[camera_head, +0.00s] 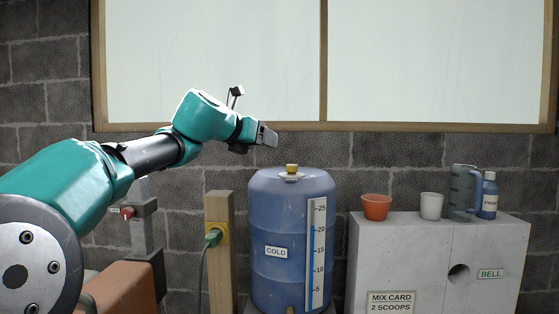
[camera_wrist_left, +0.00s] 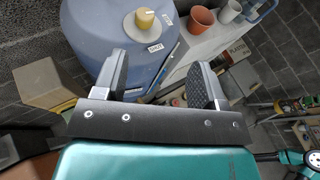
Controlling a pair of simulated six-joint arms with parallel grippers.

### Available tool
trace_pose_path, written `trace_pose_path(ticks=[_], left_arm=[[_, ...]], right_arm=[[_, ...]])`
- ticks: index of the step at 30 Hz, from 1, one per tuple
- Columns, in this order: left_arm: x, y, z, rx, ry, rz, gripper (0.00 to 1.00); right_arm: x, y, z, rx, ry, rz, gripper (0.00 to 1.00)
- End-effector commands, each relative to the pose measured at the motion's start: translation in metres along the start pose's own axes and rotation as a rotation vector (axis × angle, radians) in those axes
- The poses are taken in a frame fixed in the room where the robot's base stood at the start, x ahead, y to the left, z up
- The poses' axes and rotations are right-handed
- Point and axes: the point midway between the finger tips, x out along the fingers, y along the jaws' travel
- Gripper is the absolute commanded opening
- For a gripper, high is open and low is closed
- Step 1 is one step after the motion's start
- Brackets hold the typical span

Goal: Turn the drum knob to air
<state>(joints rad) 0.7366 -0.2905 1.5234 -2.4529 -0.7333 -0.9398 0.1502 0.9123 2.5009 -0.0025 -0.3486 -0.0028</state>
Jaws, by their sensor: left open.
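The blue drum (camera_head: 265,215) stands upright below the window, with a COLD label (camera_head: 276,252) and a numbered level strip on its front. A small yellow-tan knob (camera_head: 291,168) sits on a pale disc on top of the drum; it also shows in the left wrist view (camera_wrist_left: 144,18). A small label (camera_wrist_left: 155,48) lies near the knob, too blurred to read. Which way the knob is set cannot be told. My left gripper (camera_head: 268,136) is above and left of the knob, apart from it. In the left wrist view its jaws (camera_wrist_left: 158,78) are spread and empty.
Right of the drum a grey cabinet (camera_head: 400,255) holds an orange pot (camera_head: 376,207), a white cup (camera_head: 431,206), a jug (camera_head: 463,190) and a blue bottle (camera_head: 489,197). A wooden post (camera_head: 219,270) with a green plug (camera_head: 213,236) stands left of the drum.

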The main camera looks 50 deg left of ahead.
Motion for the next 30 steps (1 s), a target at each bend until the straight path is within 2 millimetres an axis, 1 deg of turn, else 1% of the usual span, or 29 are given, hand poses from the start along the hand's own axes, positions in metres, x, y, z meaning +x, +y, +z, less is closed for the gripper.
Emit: trace_pose_path(ticks=[6, 10, 14, 21, 27, 30], left_arm=[[-0.013, -0.025, 0.036, -0.148, -0.161, -0.161, 0.65], [-0.025, -0.034, 0.058, -0.252, -0.266, -0.259, 0.65], [-0.037, -0.038, 0.077, -0.364, -0.366, -0.352, 0.65], [-0.061, -0.034, 0.104, -0.583, -0.541, -0.505, 0.65], [-0.076, -0.021, 0.116, -0.782, -0.674, -0.615, 0.65], [-0.082, -0.012, 0.118, -0.888, -0.735, -0.662, 0.65]], right_arm=[[0.0, 0.0, 0.0, 0.0, 0.0, 0.0, 0.43], [0.0, 0.0, 0.0, 0.0, 0.0, 0.0, 0.43], [0.0, 0.0, 0.0, 0.0, 0.0, 0.0, 0.43], [0.0, 0.0, 0.0, 0.0, 0.0, 0.0, 0.43], [0.0, 0.0, 0.0, 0.0, 0.0, 0.0, 0.43], [0.0, 0.0, 0.0, 0.0, 0.0, 0.0, 0.43]])
